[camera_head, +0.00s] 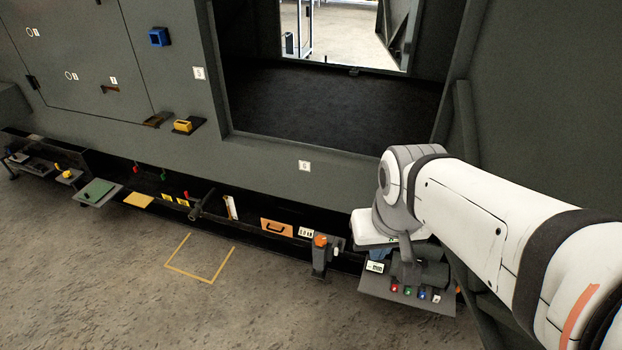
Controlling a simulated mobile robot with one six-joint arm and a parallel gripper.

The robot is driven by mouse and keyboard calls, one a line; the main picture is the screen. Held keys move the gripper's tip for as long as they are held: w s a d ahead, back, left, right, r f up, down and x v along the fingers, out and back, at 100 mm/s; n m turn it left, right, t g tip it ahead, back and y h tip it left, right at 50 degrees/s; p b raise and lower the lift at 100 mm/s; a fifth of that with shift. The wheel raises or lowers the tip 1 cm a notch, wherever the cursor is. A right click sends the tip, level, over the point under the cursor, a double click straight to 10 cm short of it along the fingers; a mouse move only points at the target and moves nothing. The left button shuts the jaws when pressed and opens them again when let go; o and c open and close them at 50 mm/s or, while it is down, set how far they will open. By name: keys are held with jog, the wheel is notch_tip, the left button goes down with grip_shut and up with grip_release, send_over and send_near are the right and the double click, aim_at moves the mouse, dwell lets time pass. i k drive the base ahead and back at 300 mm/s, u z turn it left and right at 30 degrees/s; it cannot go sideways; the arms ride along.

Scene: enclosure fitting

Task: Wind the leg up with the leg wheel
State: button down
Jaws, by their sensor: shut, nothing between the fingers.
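My arm comes in from the right, and its white wrist hangs over a grey panel at the lower right. My gripper (405,272) points down just above that panel, dark against dark; it is shut and empty. I cannot surely pick out the leg wheel. An orange knob (320,240) tops a short dark post (319,262) left of my gripper, apart from it. A dark crank-like bar (201,205) sits farther left along the low ledge. Which of these, if either, belongs to the leg is unclear. My wrist hides part of the panel.
The grey panel (375,287) carries a small display (374,266) and a row of coloured buttons. An orange plate with a dark handle (277,227) is on the ledge. A dark wall opening (330,110) lies behind. The floor around the yellow outline (199,275) is clear.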

aim_at(320, 240)
jog(key=u, duration=0.2)
jog(key=i, duration=1.15)
jog(key=z, duration=0.25)
